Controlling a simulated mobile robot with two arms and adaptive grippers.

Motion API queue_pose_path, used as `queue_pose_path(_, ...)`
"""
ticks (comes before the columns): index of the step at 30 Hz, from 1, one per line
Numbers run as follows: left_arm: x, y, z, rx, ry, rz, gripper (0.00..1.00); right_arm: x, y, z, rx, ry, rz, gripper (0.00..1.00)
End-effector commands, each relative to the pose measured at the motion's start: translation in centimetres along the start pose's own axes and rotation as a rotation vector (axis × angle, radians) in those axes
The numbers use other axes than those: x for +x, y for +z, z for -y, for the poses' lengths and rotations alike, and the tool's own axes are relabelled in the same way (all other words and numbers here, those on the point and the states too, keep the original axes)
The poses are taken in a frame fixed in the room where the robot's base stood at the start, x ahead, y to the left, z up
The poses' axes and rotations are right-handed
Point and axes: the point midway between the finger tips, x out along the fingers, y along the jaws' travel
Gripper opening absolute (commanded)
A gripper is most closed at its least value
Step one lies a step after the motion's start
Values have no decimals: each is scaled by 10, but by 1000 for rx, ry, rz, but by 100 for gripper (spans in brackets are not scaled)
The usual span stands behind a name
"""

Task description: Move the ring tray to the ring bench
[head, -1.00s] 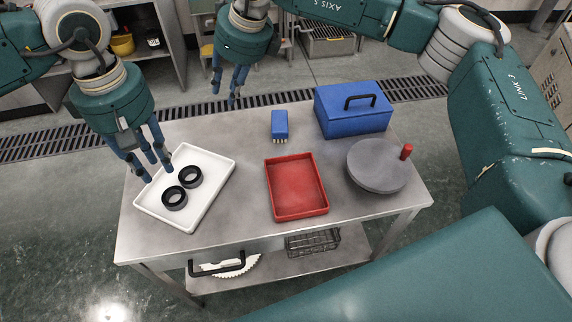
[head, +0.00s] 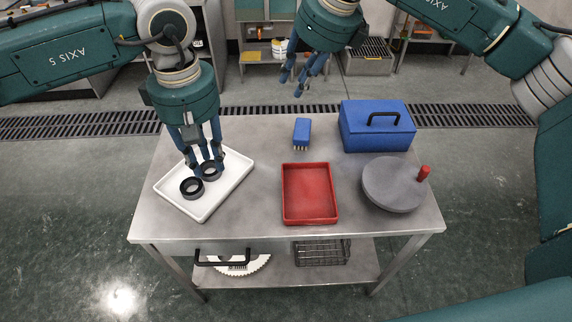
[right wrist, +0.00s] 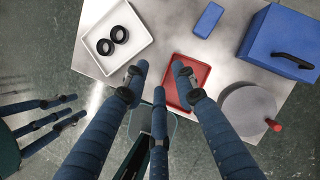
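The ring tray appears to be the white tray (head: 203,212) at the left of the steel table. Two black rings (head: 191,187) lie in it, and the tray also shows in the right wrist view (right wrist: 88,60). My left gripper (head: 206,168) is open, its fingers separate and in front of the far ring in the head view. I see no grip on ring or tray; its exact height is unclear. My right gripper (head: 303,82) is open and empty, beyond the table's far edge in the head view; its spread fingers fill the right wrist view (right wrist: 158,82). No bench is identifiable as the ring bench.
On the table (head: 255,210) are a red tray (head: 310,195), blue brush (head: 302,131), blue box (head: 376,128) and grey disc with red knob (head: 392,187). A wire basket (head: 320,253) is on the lower shelf.

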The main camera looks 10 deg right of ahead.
Motion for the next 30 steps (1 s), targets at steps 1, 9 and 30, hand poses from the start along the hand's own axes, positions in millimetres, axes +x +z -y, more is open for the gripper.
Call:
queue_pose_path(1, 0, 0, 0, 1, 0, 0, 27, -12, 1, 0, 0, -2, 3, 27)
queue_pose_path(9, 0, 0, 0, 1, 0, 0, 27, -44, 2, -1, -2, 0, 1, 27)
queue_pose_path(30, 0, 0, 0, 1, 0, 0, 27, -48, 2, -2, -2, 1, 1, 27)
